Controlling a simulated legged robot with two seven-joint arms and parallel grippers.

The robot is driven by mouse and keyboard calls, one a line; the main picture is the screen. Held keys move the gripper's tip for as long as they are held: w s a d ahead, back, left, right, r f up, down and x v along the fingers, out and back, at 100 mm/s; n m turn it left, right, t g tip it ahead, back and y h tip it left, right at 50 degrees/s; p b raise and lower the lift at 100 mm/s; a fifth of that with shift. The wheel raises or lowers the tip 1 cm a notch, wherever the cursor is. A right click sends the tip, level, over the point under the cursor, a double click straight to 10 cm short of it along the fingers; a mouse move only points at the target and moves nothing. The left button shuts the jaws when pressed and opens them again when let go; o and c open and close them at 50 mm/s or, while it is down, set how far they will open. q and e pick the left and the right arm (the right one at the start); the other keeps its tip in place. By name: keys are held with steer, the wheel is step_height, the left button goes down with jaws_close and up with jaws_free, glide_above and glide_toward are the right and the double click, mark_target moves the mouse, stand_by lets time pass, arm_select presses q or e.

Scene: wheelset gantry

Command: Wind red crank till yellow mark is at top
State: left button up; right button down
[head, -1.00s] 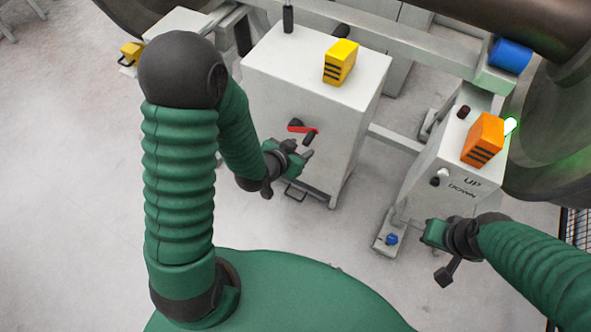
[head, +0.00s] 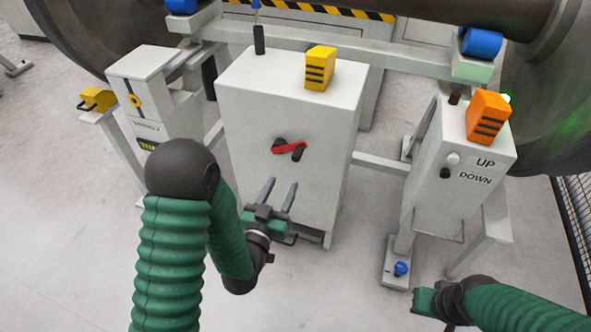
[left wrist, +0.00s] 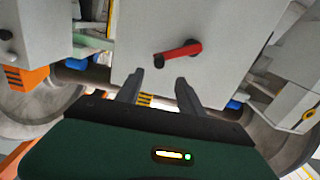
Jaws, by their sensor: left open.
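The red crank (head: 289,148) is on the front of the middle grey cabinet (head: 240,120). In the left wrist view the crank (left wrist: 182,51) is just beyond the fingers. My left gripper (head: 280,186) is open and empty, its two fingers pointing at the cabinet front below the crank, apart from it. A yellow round mark (head: 134,100) with a dark centre shows on the left grey post; I cannot tell if it is the task's mark. My right gripper (head: 426,300) is at lower right, its fingers unclear.
A yellow block (head: 320,68) sits on the cabinet. The right box (head: 470,210) has UP and DOWN labels, knobs and an orange block (head: 487,117). A blue button (head: 401,268) is on its foot. Large wheels stand behind. The floor in front is clear.

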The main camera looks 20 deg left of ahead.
mark_target(295, 161)
arm_select(q)
steer(key=w+b, duration=0.1)
steer(key=w, duration=0.3)
steer(key=w+b, duration=0.2)
steer(key=w, duration=0.2)
steer(key=w+b, duration=0.1)
steer(key=w, duration=0.2)
steer(key=shift+w+d, duration=0.25)
steer(key=shift+w, duration=0.15)
arm_select(e)
steer(key=s+x, duration=0.1)
steer(key=x, duration=0.5)
steer(key=shift+s+f, duration=0.15)
steer(key=shift+f, duration=0.05)
arm_select(q)
steer(key=shift+c, duration=0.3)
jaws_close()
